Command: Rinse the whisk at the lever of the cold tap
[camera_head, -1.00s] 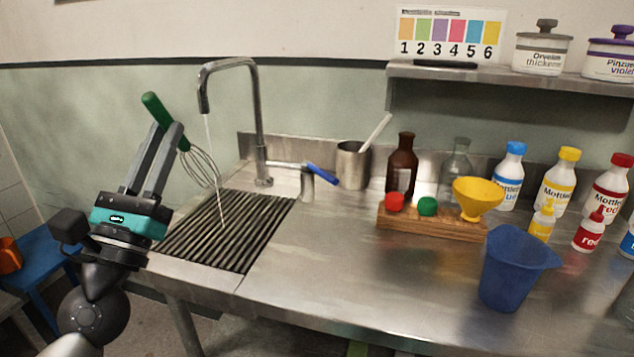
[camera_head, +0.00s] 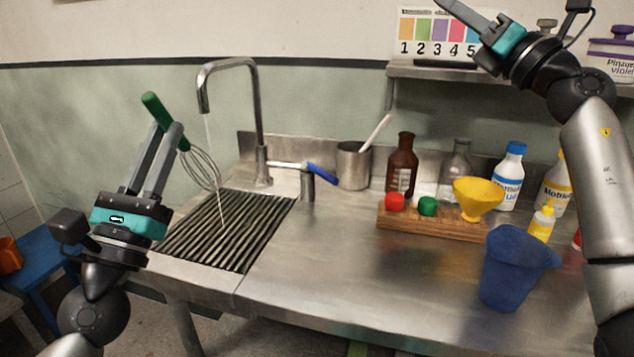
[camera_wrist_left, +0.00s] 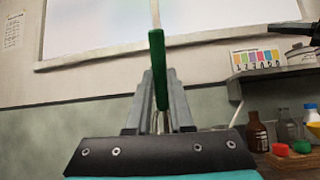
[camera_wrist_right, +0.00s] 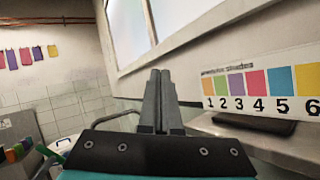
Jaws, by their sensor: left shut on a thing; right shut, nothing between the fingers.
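The whisk has a green handle and wire loops (camera_head: 204,170). My left gripper (camera_head: 168,132) is shut on it and holds it tilted, handle up to the left. Its loops hang beside the thin stream of water (camera_head: 211,145) from the tap spout (camera_head: 203,98); I cannot tell whether they touch. The green handle also shows in the left wrist view (camera_wrist_left: 158,70). The tap's blue lever (camera_head: 321,173) sits at the end of a metal arm right of the spout's base. My right gripper (camera_wrist_right: 160,75) is shut and empty, high at the upper right in the head view, before the number chart.
The ribbed drain grate (camera_head: 228,232) lies under the spout. A metal cup (camera_head: 353,167) with a white stick stands just behind the lever. A wooden rack (camera_head: 432,221), yellow funnel (camera_head: 478,196), bottles and blue jug (camera_head: 512,268) stand to the right. The front middle counter is clear.

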